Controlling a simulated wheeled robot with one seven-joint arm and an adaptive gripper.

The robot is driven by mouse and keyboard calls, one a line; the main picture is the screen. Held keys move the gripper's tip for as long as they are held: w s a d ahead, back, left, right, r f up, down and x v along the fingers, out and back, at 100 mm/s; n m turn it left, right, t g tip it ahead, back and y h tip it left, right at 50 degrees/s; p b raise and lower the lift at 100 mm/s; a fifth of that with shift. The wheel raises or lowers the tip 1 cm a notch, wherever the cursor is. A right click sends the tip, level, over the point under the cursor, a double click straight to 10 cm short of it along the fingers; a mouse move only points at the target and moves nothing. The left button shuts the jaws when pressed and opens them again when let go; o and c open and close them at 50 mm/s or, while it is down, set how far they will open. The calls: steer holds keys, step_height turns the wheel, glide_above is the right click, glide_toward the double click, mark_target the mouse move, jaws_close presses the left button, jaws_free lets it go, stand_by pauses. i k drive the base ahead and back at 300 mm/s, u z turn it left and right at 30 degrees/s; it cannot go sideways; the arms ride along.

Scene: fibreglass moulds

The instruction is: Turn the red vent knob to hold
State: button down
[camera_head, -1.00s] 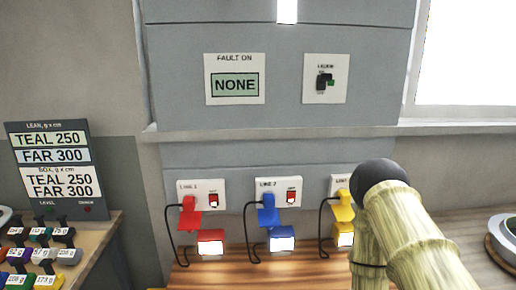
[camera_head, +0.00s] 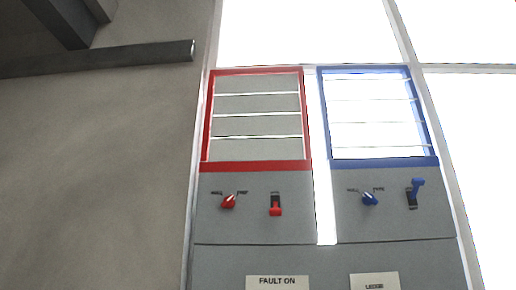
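The red vent knob (camera_head: 229,201) is on the grey panel below the red-framed vent (camera_head: 257,167). It has small labels at its upper left and upper right, too small to read with certainty. The knob's pointer seems to lean to the upper right. A red lever switch (camera_head: 276,206) is right of the knob, with its handle down. The red vent's slats look grey and closed. My gripper is not in view.
To the right is a blue-framed vent (camera_head: 385,163) with bright light between thin slats. Below it are a blue knob (camera_head: 370,199) and a blue lever switch (camera_head: 415,192), handle up. A fault sign (camera_head: 277,282) shows at the bottom. A dark beam (camera_head: 110,58) is at upper left.

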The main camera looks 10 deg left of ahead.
mark_target(228, 202)
steer(key=z, duration=0.05)
steer(key=k, duration=0.5)
steer(key=z, duration=0.9)
steer(key=i, duration=0.7)
steer(key=u, duration=1.15)
